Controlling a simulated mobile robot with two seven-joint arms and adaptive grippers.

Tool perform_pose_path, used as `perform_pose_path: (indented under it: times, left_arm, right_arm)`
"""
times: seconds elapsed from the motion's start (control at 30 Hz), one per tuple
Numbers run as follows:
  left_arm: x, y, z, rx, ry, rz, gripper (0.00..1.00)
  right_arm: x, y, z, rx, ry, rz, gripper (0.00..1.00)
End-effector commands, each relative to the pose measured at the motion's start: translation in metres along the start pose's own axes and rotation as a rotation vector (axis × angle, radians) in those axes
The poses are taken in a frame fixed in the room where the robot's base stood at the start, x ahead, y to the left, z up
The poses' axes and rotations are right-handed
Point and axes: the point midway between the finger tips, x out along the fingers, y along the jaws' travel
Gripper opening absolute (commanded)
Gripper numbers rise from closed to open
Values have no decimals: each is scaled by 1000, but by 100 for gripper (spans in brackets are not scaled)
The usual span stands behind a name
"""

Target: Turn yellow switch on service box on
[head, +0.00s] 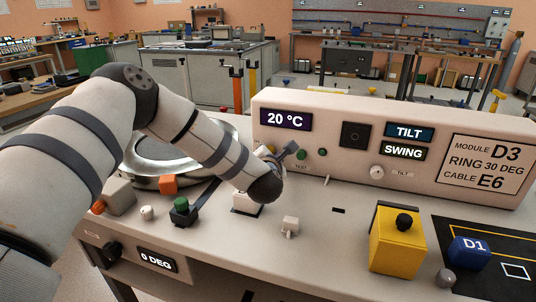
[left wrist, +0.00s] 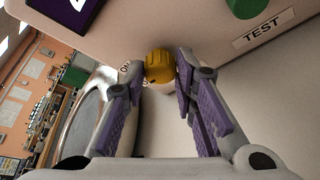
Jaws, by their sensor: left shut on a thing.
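The service box (head: 345,107) is a long cream panel at the back of the bench. The yellow switch (left wrist: 158,65) is a ribbed round knob on its face, with a partly hidden "ON" style marking beside it in the left wrist view. In the head view the yellow switch (head: 267,149) shows only in part behind my arm. My left gripper (head: 278,151) is at the box's lower left face. In the left wrist view my left gripper (left wrist: 160,70) has its fingertips on either side of the knob, shut on it. My right gripper is not in view.
A green TEST button (head: 301,154) sits right of the switch. The front middle of the bench is mostly clear.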

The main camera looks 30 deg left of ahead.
Motion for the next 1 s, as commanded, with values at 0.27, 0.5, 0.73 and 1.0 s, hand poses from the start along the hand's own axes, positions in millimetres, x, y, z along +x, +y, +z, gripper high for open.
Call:
perform_pose_path:
  times: [0.27, 0.5, 0.73, 1.0]
  left_arm:
    - [0, 0, 0, 5, 0, 2, 0]
    - [0, 0, 0, 4, 0, 2, 46]
    - [-2, 0, 0, 2, 0, 1, 46]
    - [-62, 0, 0, 2, -1, -4, 46]
  right_arm:
    - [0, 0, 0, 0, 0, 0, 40]
    - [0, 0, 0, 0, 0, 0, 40]
    - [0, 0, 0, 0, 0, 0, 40]
    - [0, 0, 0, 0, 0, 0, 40]
